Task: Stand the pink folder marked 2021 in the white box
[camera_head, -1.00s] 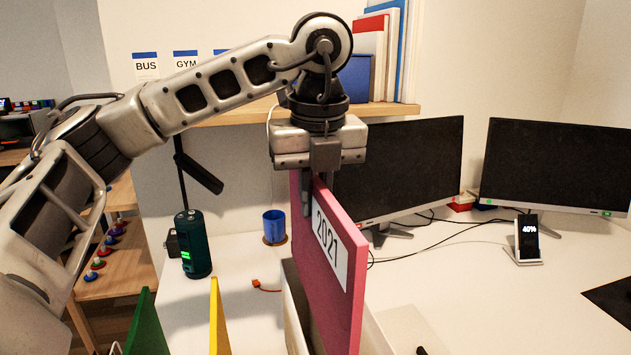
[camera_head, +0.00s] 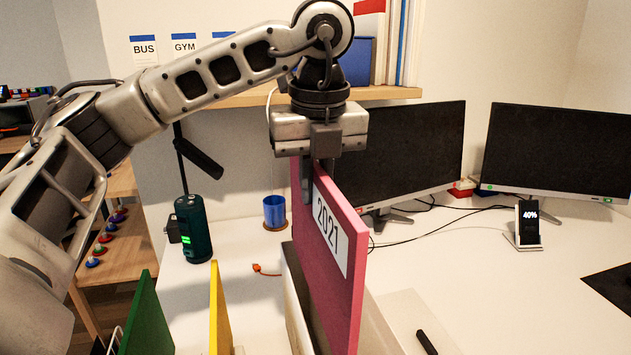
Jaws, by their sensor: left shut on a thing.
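The pink folder (camera_head: 340,275) with a white label reading 2021 stands upright in the middle of the view. My left gripper (camera_head: 318,180) is shut on its top edge, with the arm reaching in from the left. The white box (camera_head: 379,331) is below, partly cut off by the bottom edge of the picture. The folder's lower part is between the box's walls as seen from here; its bottom edge is hidden, so I cannot tell whether it touches the box floor. My right gripper is not in view.
A green folder (camera_head: 147,318) and a yellow folder (camera_head: 219,312) stand at lower left. A dark green cylinder (camera_head: 193,229) and a blue cup (camera_head: 275,211) stand behind. Two monitors (camera_head: 412,155) and a phone on a stand (camera_head: 528,223) are at the back. The right desk surface is mostly clear.

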